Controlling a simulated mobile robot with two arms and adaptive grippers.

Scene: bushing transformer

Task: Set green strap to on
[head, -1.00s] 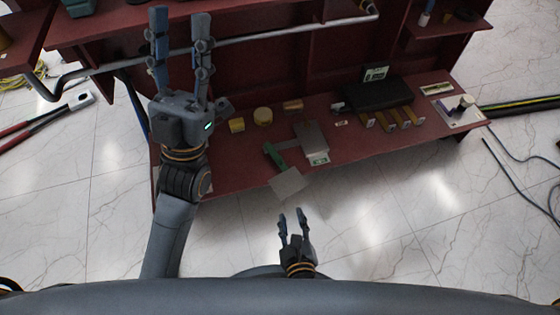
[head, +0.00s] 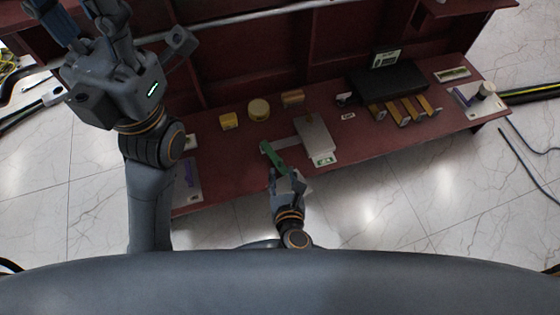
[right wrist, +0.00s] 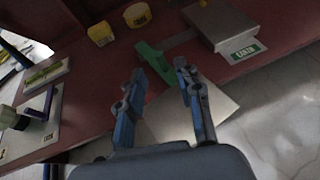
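The green strap (head: 273,158) stands out from the front of the red shelf, left of a grey box with a green label. In the right wrist view the green strap (right wrist: 155,63) lies just ahead of my fingers, around the gap between them. My right gripper (head: 283,174) is open, at the strap's near end, and partly covers it. In the right wrist view its two blue-grey fingers (right wrist: 159,72) are apart with nothing held. Whether a finger touches the strap I cannot tell. My left gripper (head: 75,12) is raised at the upper left, fingers spread and empty, tips near the edge.
The grey box (head: 315,138) stands right of the strap. A black unit with yellow bars (head: 385,86) is farther right. A pale plate (right wrist: 190,112) lies below the right fingers.

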